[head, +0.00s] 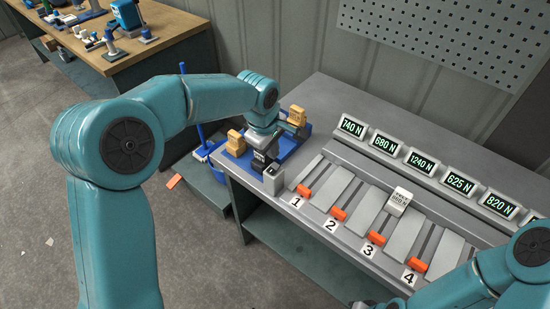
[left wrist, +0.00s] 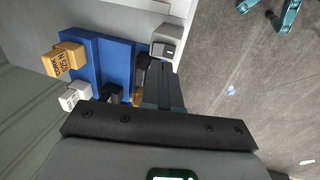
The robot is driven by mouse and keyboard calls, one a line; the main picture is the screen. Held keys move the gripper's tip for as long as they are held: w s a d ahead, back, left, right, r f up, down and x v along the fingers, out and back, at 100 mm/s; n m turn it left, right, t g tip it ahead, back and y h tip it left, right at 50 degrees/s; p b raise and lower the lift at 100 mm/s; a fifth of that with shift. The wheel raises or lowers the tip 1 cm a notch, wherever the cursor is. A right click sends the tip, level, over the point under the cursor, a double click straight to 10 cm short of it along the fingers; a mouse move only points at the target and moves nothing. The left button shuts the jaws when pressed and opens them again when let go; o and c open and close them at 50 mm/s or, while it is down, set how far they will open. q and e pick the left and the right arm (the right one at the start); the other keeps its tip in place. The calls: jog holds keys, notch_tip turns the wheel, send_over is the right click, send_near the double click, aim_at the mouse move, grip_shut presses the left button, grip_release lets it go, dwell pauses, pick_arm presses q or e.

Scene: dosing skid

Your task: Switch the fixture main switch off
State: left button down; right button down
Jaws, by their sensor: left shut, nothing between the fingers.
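A small grey box (head: 273,179), which looks like the main switch, stands on the bench's left front corner, beside the blue tray. In the left wrist view the grey box (left wrist: 168,40) shows a darker grey part on its face; I cannot tell its on or off position. My left gripper (head: 261,162) is shut and empty, pointing down right behind the box. In the left wrist view its dark fingers (left wrist: 150,80) are close to the box; whether they touch it is unclear. My right arm enters at the lower right, with its gripper out of view.
The blue tray (head: 230,158) holds yellow blocks (head: 235,142). Numbered lanes with orange levers (head: 304,191) fill the bench front. A white labelled block (head: 399,199) sits among them. Lit force displays (head: 383,145) line the back. A wooden workbench (head: 165,30) stands at upper left.

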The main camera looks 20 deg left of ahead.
pick_arm(q)
jog(key=v, duration=0.7)
jog(key=shift+a, duration=0.25)
jog(key=shift+d+f, duration=0.15)
jog(key=shift+d, duration=0.05)
